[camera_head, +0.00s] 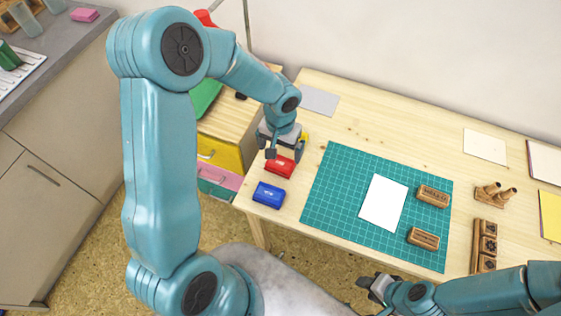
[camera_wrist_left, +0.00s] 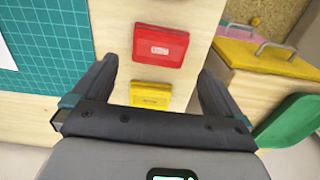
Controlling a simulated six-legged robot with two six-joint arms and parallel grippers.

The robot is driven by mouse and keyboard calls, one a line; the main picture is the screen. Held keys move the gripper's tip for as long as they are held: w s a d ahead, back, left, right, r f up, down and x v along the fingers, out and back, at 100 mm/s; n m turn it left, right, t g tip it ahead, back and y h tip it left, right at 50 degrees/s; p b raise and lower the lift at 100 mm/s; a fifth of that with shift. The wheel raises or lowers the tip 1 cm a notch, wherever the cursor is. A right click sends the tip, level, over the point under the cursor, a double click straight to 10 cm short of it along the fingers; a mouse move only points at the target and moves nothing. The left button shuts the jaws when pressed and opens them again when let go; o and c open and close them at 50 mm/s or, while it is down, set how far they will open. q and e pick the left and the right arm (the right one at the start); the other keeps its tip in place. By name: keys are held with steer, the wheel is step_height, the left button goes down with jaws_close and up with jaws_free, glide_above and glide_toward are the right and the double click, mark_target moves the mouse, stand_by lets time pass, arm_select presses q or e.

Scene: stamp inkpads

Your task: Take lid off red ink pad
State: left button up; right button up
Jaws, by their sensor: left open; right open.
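The red ink pad (camera_head: 280,166) lies on the wooden table near its left edge, with its lid on. In the left wrist view the red pad (camera_wrist_left: 160,47) sits ahead of the fingers, roughly between their lines. My left gripper (camera_head: 277,150) is open and empty, above and just behind the red pad; its fingers also show in the left wrist view (camera_wrist_left: 155,85). A yellow pad (camera_wrist_left: 150,95) lies between the fingers, lower down. In the head view my left gripper mostly hides it. My right gripper (camera_head: 374,288) is open and empty by the table's front edge.
A blue ink pad (camera_head: 268,194) lies in front of the red one. A green cutting mat (camera_head: 330,205) with white paper (camera_head: 384,203) and wooden stamps (camera_head: 433,196) lies to the right. A drawer cabinet (camera_head: 225,150) stands left of the table.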

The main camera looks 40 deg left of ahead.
mark_target(280, 163)
arm_select(q)
steer(key=shift+s+f, duration=0.15)
steer(key=shift+f, duration=0.1)
steer(key=shift+d+f+p, duration=0.1)
steer(key=shift+f+p, duration=0.2)
steer(key=shift+f, duration=2.35)
steer(key=c, duration=0.9)
